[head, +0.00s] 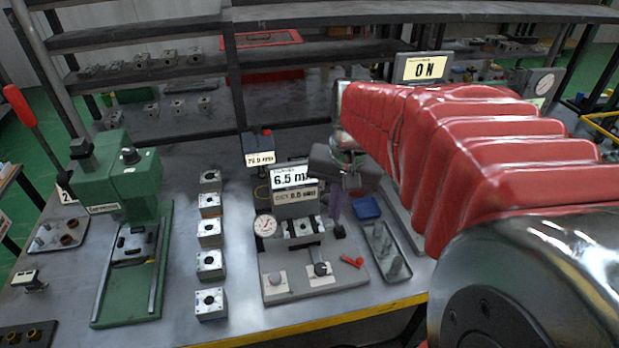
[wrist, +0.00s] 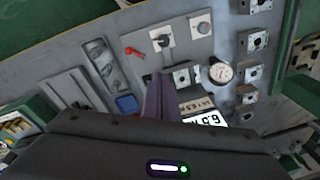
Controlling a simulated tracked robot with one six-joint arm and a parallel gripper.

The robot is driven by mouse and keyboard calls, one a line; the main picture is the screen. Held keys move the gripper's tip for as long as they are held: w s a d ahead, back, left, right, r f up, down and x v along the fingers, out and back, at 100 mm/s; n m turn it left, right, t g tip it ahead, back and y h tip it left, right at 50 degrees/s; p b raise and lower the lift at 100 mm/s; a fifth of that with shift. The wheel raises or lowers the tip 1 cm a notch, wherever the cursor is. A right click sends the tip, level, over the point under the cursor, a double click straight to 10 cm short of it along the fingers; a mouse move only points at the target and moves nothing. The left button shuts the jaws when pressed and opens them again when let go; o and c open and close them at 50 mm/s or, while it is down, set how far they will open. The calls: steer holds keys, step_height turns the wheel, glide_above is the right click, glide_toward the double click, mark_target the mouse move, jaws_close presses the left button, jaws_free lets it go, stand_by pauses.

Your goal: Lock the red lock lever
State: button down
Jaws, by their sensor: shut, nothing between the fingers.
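The red lock lever (head: 352,262) lies slanted at the right side of a grey fixture plate (head: 300,286). It also shows in the wrist view (wrist: 134,51). A black-handled knob (head: 319,268) sits to its left. A metal block (head: 302,230) sits at the back of the plate, beside a round dial gauge (head: 265,226). My gripper (head: 338,228) points down behind the lever, above the fixture's back right corner, apart from the lever. Its purple fingers (wrist: 159,78) are shut with nothing between them. Whether the lever is locked cannot be told.
A column of metal blocks (head: 209,231) stands left of the fixture, with a green press (head: 122,175) beyond. A tray of metal pegs (head: 384,250) and a blue tray (head: 367,208) lie right. Displays (head: 293,177) rise close to my gripper. The table's yellow front edge is near.

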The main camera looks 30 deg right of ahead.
mark_target(353, 260)
steer(key=d+f+m+g+y, duration=0.1)
steer(key=d+f+m, duration=0.2)
steer(key=d, duration=0.5)
steer(key=s+d+f+m+g+y, duration=0.1)
steer(key=d+f+m, duration=0.3)
steer(key=d, duration=0.3)
steer(key=shift+s+d+f+y, duration=0.3)
steer(key=shift+d+f+y, duration=0.1)
steer(key=shift+f, duration=0.5)
steer(key=shift+a, duration=0.1)
steer(key=x, duration=0.9)
steer(key=shift+f, duration=0.4)
steer(key=shift+s+a+r, duration=0.1)
steer(key=shift+s+a, duration=0.05)
steer(key=shift+a, duration=0.5)
steer(key=shift+s+a+r, duration=0.15)
steer(key=shift+a, duration=0.5)
steer(key=shift+s+a+r, duration=0.1)
steer(key=shift+s+a, duration=0.05)
steer(key=shift+a, duration=0.55)
